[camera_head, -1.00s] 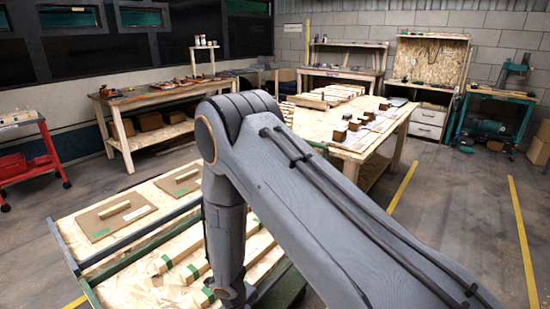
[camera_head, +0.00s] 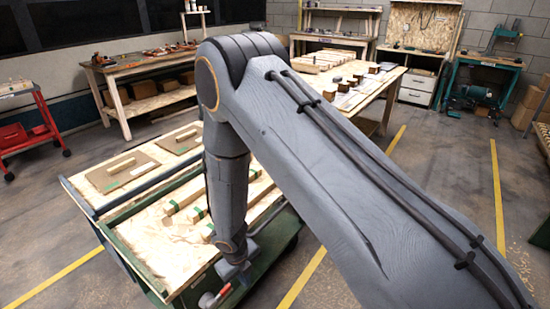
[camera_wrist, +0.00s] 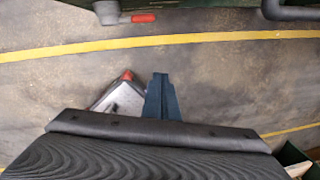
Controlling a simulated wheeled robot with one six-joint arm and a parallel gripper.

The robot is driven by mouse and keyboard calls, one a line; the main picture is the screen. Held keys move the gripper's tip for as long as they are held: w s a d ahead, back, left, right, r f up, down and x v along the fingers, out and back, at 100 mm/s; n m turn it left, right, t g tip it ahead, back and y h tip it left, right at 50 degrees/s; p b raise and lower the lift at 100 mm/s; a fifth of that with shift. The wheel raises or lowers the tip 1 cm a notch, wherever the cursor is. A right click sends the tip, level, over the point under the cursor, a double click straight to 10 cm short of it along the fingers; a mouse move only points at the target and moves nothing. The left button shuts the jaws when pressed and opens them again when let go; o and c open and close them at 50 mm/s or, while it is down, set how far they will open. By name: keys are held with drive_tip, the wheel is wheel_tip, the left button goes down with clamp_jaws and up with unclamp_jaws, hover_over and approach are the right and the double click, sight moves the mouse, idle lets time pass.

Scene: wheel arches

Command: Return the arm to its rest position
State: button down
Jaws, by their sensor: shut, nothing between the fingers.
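My arm crosses the middle of the head view. Its lower link hangs down in front of the near bench. My gripper (camera_wrist: 161,88) shows in the wrist view as a dark blue-grey wedge with its fingers together and nothing between them.
The near bench (camera_head: 88,207) bears boards and wooden strips, close beside my arm. A red-tipped lever (camera_head: 215,298) sits low by its frame, also in the wrist view (camera_wrist: 143,18). A second table (camera_head: 395,85) stands behind.

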drive_tip(key=w+d+r+m, duration=0.2)
drive_tip(key=d+r+m, duration=1.4)
drive_tip(key=r+m, duration=0.35)
drive_tip(key=s+d+r+m, duration=1.2)
drive_tip(key=m, duration=1.3)
drive_tip(key=shift+s+d+r+g+y, duration=0.2)
drive_tip(key=shift+d+r+g+y, duration=0.15)
drive_tip(key=shift+r+g+y, duration=0.05)
